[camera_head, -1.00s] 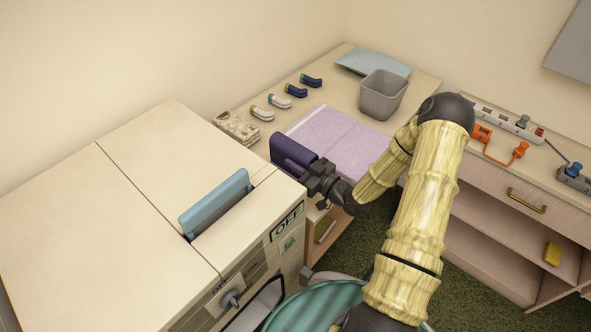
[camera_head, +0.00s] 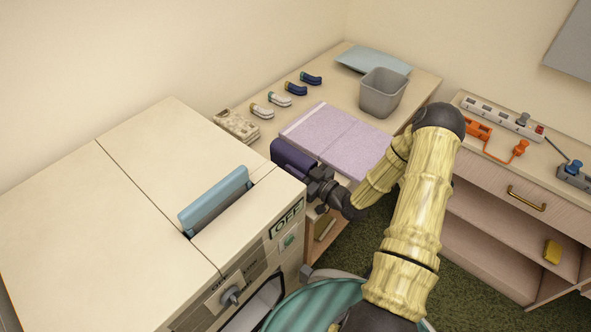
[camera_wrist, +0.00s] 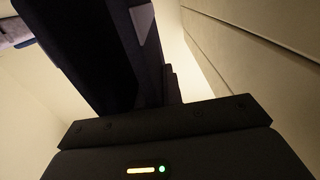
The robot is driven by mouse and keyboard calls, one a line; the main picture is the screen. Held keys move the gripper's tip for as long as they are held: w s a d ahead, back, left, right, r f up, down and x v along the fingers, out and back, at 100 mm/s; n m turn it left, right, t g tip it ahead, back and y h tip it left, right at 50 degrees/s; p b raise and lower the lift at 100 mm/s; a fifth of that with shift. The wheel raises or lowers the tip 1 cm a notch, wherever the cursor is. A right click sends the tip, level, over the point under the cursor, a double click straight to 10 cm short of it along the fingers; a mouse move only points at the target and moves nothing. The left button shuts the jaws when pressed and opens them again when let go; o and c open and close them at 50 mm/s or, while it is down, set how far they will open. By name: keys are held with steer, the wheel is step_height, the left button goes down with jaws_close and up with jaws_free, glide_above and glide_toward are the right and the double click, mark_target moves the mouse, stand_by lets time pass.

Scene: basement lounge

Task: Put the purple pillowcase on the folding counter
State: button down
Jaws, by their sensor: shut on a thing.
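The purple pillowcase (camera_head: 290,156) is a dark, compact folded bundle in the head view. My gripper (camera_head: 315,175) is shut on its right end. The bundle is between the white machine and the near edge of the folding counter (camera_head: 338,92), close to the lavender panel lying there. I cannot tell whether it touches the counter. In the wrist view the pillowcase (camera_wrist: 95,50) is a large dark shape in front of the gripper body, and the fingertips are hard to make out.
The lavender panel (camera_head: 338,140) covers the counter's near part. Several socks, a patterned folded cloth (camera_head: 236,125), a grey bin (camera_head: 382,93) and a light blue cloth (camera_head: 373,62) are around it. The white machine (camera_head: 150,190) with a blue handle stands at left, a drawer unit (camera_head: 510,185) at right.

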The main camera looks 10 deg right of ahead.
steer(key=shift+s+f, duration=0.15)
steer(key=shift+f, duration=0.35)
steer(key=c, duration=1.5)
jaws_free()
steer(key=shift+f, duration=0.15)
steer(key=shift+c, duration=0.2)
steer(key=shift+r+p, duration=0.6)
steer(key=shift+p, duration=0.1)
steer(key=b+v, duration=0.3)
steer(key=v, duration=0.8)
steer(key=shift+s+d+r, duration=0.2)
steer(key=shift+d+r, duration=0.15)
